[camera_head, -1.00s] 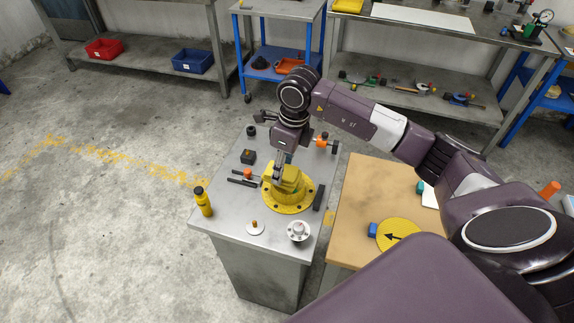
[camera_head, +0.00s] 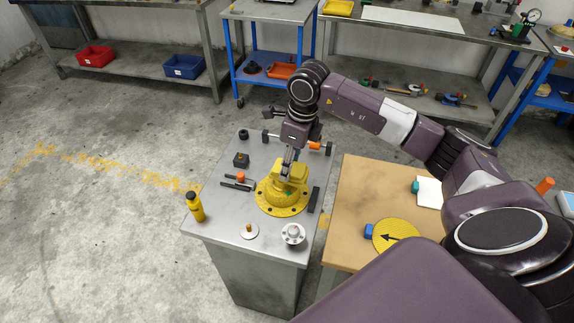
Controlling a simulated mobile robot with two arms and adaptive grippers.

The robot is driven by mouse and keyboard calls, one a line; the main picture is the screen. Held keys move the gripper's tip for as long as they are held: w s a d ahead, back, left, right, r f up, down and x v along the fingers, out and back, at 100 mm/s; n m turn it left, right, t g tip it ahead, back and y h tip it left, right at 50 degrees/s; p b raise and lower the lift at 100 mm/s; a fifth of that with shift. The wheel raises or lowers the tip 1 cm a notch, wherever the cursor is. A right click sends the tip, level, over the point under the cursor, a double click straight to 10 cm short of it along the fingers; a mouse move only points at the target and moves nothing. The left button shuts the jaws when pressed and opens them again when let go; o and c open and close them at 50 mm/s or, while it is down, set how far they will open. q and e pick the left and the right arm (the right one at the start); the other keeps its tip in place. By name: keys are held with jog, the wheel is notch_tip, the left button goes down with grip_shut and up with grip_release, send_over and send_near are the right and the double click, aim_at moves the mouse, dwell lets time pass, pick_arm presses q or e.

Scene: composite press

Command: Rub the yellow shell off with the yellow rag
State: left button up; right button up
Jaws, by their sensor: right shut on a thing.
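The yellow shell (camera_head: 279,205) is a round flanged part with bolt holes and a raised blocky middle, standing on the grey metal worktop. My right gripper (camera_head: 287,175) reaches down from above onto its raised middle and is shut. The yellow rag (camera_head: 296,168) seems to be the yellow patch at the fingertips, on top of the shell; yellow lies on yellow, so its edges cannot be told clearly. My left gripper is out of view.
A wooden table (camera_head: 345,200) with a yellow arrow disc (camera_head: 396,236) is on the right.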

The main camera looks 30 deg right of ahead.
jog(key=shift+r+p, duration=2.05)
jog(key=shift+r, duration=1.5)
jog(key=shift+a, duration=0.1)
